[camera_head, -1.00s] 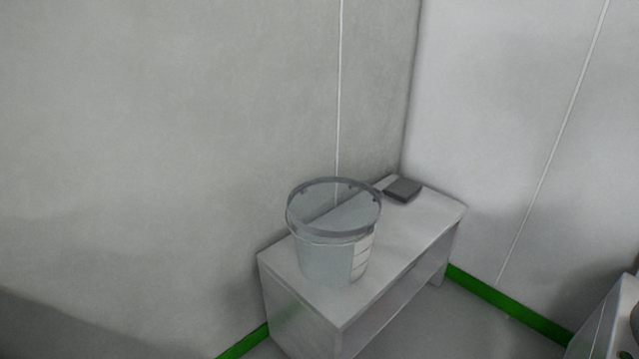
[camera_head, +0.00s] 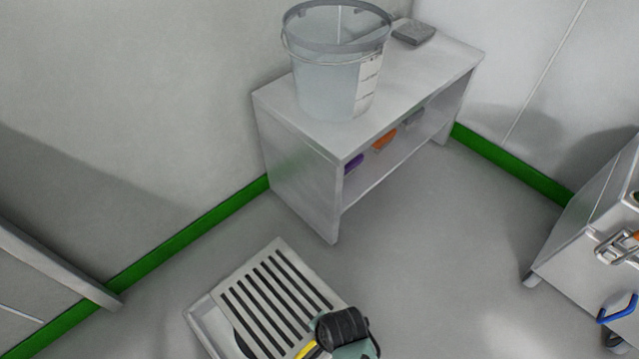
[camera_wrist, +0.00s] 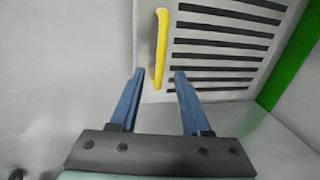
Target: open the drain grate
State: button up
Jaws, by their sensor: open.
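The drain grate (camera_head: 272,292) is a pale slatted panel on the floor in the head view. It appears raised at an angle from its pale frame (camera_head: 203,318), with a dark opening showing along its left side. Its yellow handle (camera_head: 307,350) shows partly beside my wrist. In the wrist view, the handle (camera_wrist: 161,45) runs upright on the grate (camera_wrist: 222,50). My gripper (camera_wrist: 159,75) is open, its blue fingers on either side of the handle's lower end, with a gap on both sides. In the head view my wrist hides the grate's lower right part.
A white bench (camera_head: 300,150) stands by the wall with a clear bucket (camera_head: 325,85) and a grey box (camera_head: 413,33) on top. Coloured items lie on its shelf. A grey cabinet (camera_head: 590,230) with a blue handle (camera_head: 618,310) stands at right. The floor between is clear.

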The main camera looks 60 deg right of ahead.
jog(key=shift+w+d+f+b, duration=0.1)
jog(key=shift+w+f+b, duration=0.1)
jog(key=shift+f+b, duration=0.6)
jog(key=shift+w+f+b, duration=0.2)
jog(key=shift+f+b, duration=0.1)
jog(key=shift+f, duration=1)
grip_shut()
